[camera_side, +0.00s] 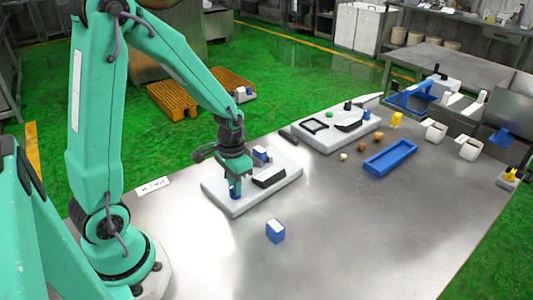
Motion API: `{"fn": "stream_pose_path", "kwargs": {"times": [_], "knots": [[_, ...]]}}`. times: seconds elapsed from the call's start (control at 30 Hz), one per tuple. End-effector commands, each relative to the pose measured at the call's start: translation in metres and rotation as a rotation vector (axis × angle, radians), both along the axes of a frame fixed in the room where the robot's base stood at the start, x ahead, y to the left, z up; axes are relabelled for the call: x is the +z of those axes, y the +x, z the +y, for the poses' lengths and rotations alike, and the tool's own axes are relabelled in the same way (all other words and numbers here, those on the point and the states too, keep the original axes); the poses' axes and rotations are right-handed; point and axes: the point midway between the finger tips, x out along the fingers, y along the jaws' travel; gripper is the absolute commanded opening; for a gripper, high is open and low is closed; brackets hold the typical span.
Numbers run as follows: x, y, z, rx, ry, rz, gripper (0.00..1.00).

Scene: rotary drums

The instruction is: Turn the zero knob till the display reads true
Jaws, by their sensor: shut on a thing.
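A light grey device (234,207) lies on the steel table under my gripper. It has a dark display panel (269,178); its reading is too small to make out. My gripper (235,182) points down over the left part of the device and is shut on a small blue knob (235,193). The jaws partly hide the knob, and its markings cannot be read.
A blue and white box (275,231) stands in front of the device. A second grey device (325,142) lies farther back, with a blue tray (390,158) and several small round pieces to its right. A white label card (153,187) lies at left. The front table is mostly clear.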

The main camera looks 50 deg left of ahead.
Motion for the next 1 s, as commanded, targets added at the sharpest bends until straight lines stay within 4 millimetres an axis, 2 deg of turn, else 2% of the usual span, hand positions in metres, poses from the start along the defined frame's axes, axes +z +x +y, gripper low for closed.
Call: {"fn": "stream_pose_path", "kwargs": {"times": [0.5, 0.87, 0.9, 1.0], "knots": [[0.0007, 0.0002, 0.0001, -0.335, 0.0, 0.0, 0.0], [0.0009, 0.0002, 0.0001, -0.36, 0.0, -0.001, 0.0], [0.0009, 0.0002, 0.0001, -0.359, 0.0, -0.001, 0.15], [0.0008, 0.0002, 0.0001, -0.359, 0.0, -0.001, 0.34]]}}
